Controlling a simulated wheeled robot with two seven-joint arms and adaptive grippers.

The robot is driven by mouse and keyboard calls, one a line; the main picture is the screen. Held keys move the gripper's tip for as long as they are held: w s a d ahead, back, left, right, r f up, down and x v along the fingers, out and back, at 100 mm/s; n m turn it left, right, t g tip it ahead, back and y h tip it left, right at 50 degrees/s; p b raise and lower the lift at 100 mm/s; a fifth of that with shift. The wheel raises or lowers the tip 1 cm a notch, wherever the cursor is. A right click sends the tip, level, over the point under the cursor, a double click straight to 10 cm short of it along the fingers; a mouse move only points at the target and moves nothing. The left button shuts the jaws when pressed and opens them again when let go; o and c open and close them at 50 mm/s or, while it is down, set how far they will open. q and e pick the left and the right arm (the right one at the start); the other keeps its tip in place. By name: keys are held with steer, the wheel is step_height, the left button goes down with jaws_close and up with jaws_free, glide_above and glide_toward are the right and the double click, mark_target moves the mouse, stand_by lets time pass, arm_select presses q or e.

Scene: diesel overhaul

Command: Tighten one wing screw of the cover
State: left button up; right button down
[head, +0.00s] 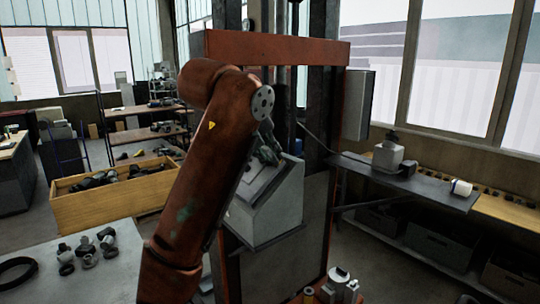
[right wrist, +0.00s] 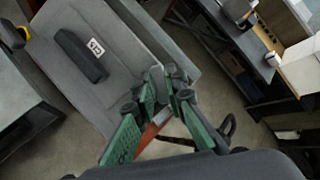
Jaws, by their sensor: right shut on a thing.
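The grey cover (right wrist: 95,35) is the sloped face of a grey box, with a black bar (right wrist: 80,56) and a small white label on it. In the head view the box (head: 265,208) hangs on the red frame, partly behind my right arm. My right gripper (right wrist: 165,84), with green fingers, is at the cover's edge and its fingertips are closed together. It also shows small in the head view (head: 267,150), at the top of the box. The wing screw between the fingertips is mostly hidden by them. My left gripper is not in view.
A red frame (head: 290,48) stands around the box. A dark shelf (head: 415,180) with a small device and a white roll is at the right. A wooden crate (head: 105,205) of parts and a grey table (head: 90,270) with several metal parts are at the left.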

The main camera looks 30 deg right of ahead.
steer(key=shift+m, duration=0.5)
steer(key=m, duration=0.2)
steer(key=m+g+h+p, duration=0.1)
steer(key=m, duration=0.1)
steer(key=shift+m+h, duration=0.3)
steer(key=m+g+p, duration=0.1)
steer(key=m+p, duration=0.1)
steer(key=m, duration=0.1)
steer(key=shift+r+h, duration=0.1)
steer(key=shift+h, duration=0.3)
steer(key=shift+m+g+p, duration=0.3)
steer(key=shift+m+p, duration=0.15)
steer(key=shift+m, duration=0.45)
